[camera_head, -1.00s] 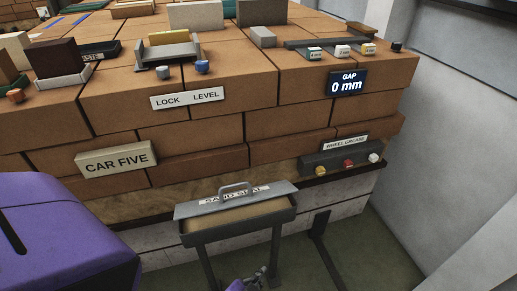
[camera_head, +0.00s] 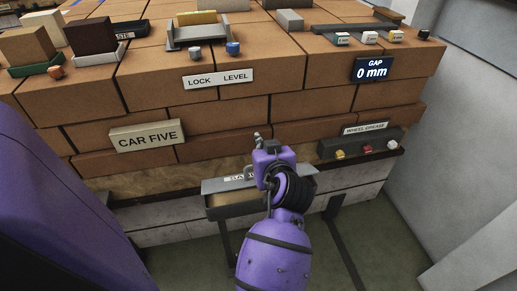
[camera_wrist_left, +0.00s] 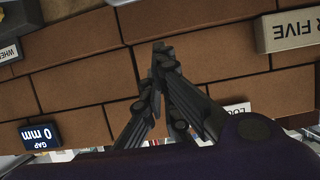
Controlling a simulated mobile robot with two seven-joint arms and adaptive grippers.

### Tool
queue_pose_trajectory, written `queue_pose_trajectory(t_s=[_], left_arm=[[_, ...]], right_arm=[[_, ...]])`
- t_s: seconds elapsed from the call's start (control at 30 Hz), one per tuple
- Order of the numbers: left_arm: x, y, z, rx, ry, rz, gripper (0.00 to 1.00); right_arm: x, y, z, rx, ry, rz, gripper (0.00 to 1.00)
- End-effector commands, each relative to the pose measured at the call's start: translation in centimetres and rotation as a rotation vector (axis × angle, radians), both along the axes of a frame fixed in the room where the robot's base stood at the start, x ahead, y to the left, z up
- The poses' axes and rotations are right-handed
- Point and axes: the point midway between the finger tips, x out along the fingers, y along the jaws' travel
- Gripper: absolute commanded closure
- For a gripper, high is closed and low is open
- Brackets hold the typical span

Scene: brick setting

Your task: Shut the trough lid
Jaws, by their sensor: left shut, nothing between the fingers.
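The trough lid (camera_head: 214,186) is a grey plate with a white label. It stands raised and tilted along the back of the trough (camera_head: 217,213), which hangs on the front of the brick wall and shows a sandy fill. My left arm covers the right part of the lid and trough, and most of the lid's handle. My left gripper (camera_head: 258,139) is above the lid, in front of the bricks. It is shut and empty. In the left wrist view its fingertips (camera_wrist_left: 160,48) are together before the bricks; neither lid nor trough is seen there. My right gripper is not in view.
The brick wall (camera_head: 225,123) rises behind the trough. A sign reading CAR FIVE (camera_head: 147,136) is to the left, and a dark box with coloured knobs (camera_head: 340,150) to the right. Open floor (camera_head: 385,235) lies at lower right.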

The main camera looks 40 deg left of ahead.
Motion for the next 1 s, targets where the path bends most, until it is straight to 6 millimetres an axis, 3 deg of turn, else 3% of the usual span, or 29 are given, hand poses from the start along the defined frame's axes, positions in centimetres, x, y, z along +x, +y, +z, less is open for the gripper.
queue_pose_trajectory(t_s=[0.33, 0.6, 1.0], left_arm=[[4.6, 5.3, -2.7, 0.004, 0.001, -0.002, 1.0], [3.0, 3.5, -5.5, 0.002, 0.002, -0.003, 1.0], [2.8, 3.2, -5.9, 0.002, 0.001, -0.004, 1.0]], right_arm=[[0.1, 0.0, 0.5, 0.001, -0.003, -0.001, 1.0], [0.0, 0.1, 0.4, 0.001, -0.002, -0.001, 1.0], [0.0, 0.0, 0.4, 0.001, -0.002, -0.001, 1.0]])
